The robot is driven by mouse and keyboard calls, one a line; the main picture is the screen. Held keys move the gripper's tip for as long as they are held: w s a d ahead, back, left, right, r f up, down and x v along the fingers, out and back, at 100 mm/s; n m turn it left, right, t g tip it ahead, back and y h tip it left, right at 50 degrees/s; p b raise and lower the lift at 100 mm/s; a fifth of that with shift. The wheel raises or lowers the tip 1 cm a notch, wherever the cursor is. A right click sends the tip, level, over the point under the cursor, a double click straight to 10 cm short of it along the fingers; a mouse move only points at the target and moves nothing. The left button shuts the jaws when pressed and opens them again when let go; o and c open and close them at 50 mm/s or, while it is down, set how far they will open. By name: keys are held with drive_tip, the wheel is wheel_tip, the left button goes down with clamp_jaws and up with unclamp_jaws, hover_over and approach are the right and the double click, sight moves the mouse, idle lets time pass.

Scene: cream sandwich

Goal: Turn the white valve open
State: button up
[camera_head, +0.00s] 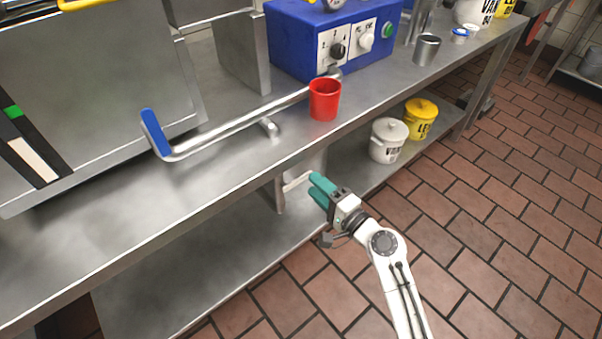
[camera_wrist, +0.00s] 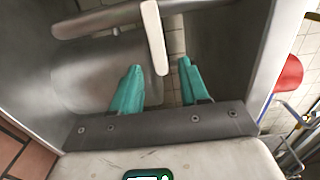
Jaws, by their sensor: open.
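A white lever handle (camera_head: 297,182), which looks like the white valve, sits under the front edge of the steel counter by a grey support. In the wrist view the white lever (camera_wrist: 153,32) hangs down on a grey metal fitting (camera_wrist: 105,70). My gripper (camera_head: 314,187) has teal fingers and is just to the right of the lever in the head view. In the wrist view my gripper (camera_wrist: 160,66) is open, and the lever's free end lies between the fingertips. I cannot tell whether a finger touches it.
A red cup (camera_head: 325,100) stands near the counter's (camera_head: 235,165) edge. A steel pipe with a blue handle (camera_head: 155,132) lies along it. A blue box (camera_head: 300,45) has a black and a white knob. White (camera_head: 388,142) and yellow (camera_head: 421,120) pots stand on the lower shelf. The tiled floor is clear.

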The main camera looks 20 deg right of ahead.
drive_tip(key=x, duration=0.7)
drive_tip(key=shift+s, duration=0.1)
drive_tip(key=shift+c, duration=0.3)
drive_tip(key=shift+f, duration=0.1)
clamp_jaws()
